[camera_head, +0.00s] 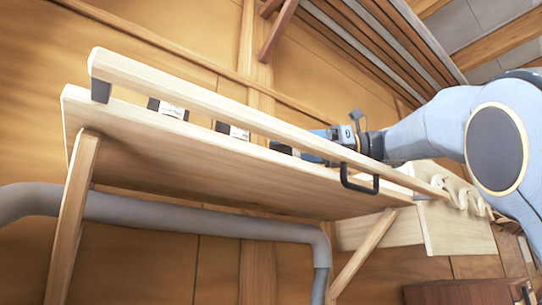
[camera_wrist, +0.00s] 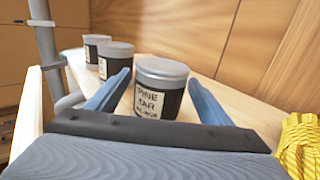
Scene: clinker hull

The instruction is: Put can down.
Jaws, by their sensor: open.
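A dark can with a grey lid and a pale label reading "PINE TAR" (camera_wrist: 158,92) stands upright on the wooden shelf (camera_wrist: 262,105) in the wrist view. My gripper (camera_wrist: 158,82) is open, with one blue finger on each side of this can. A gap shows between the can and the right finger; whether the left finger touches it I cannot tell. In the head view my gripper (camera_head: 312,150) reaches over the shelf (camera_head: 200,160) from the right, and the can is mostly hidden by the shelf's front rail and my gripper.
Two similar cans (camera_wrist: 115,58) (camera_wrist: 92,46) stand farther along the shelf. Yellow rope (camera_wrist: 300,145) lies at right in the wrist view. The front rail (camera_head: 215,105) borders the shelf; a black handle (camera_head: 360,182) hangs at its edge. A grey pipe (camera_head: 150,210) runs below.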

